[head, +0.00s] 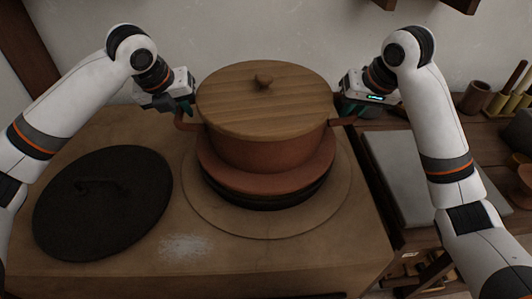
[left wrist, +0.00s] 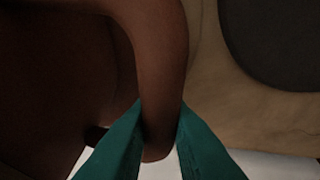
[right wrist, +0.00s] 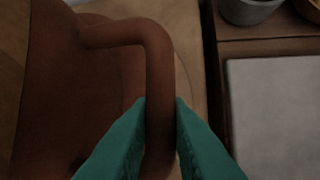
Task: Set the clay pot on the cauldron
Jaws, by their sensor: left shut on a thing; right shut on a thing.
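The reddish-brown clay pot (head: 262,151) is in the middle of the head view, upright under a round wooden lid (head: 240,95) with a knob. Its wide lower flange is directly over the dark cauldron (head: 268,201), which shows only as a black band below. I cannot tell whether they touch. My left gripper (head: 184,108) is shut on the pot's left handle (head: 187,125); the left wrist view shows this handle (left wrist: 160,60) between the teal fingers. My right gripper (head: 347,107) is shut on the right handle (head: 343,121), which also shows in the right wrist view (right wrist: 158,75).
A black round lid (head: 105,215) with a handle lies on the stove top (head: 310,262), left of the cauldron. A grey slab (head: 395,170) lies on the right-hand bench. Cups and several tools (head: 500,100) stand at the far right. The front of the stove top is clear.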

